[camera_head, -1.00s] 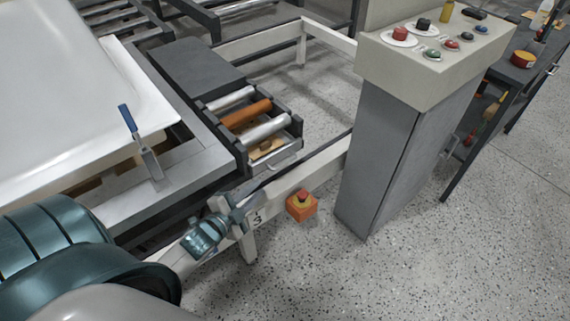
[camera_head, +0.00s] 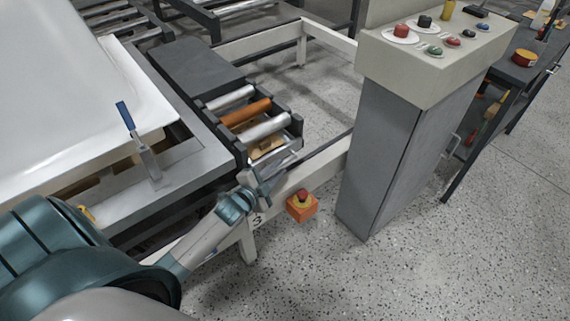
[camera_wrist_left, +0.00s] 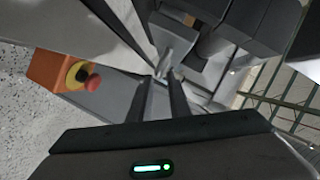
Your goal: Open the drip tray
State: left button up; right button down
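The drip tray (camera_head: 287,155) is a shallow grey metal tray under the rollers at the end of the conveyor. A brownish patch shows inside it, and its front is partly hidden by my gripper. My left gripper (camera_head: 264,182) is just in front of the tray's near end. In the left wrist view its two dark fingers (camera_wrist_left: 161,92) stand apart, with a light metal piece (camera_wrist_left: 174,48), seemingly the tray's handle, beyond the tips. I see no clear contact. My right gripper is not in view.
An orange box with a red emergency button (camera_head: 302,204) hangs on the white frame below the gripper. A grey control pedestal (camera_head: 385,165) stands to the right. The white tub shell (camera_head: 75,100) and a blue-handled clamp (camera_head: 139,140) are to the left. Speckled floor is free in front.

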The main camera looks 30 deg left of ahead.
aim_at(285, 163)
pick_arm(q)
jog(key=shift+b+x, duration=0.35)
jog(key=shift+x, duration=2.15)
grip_shut()
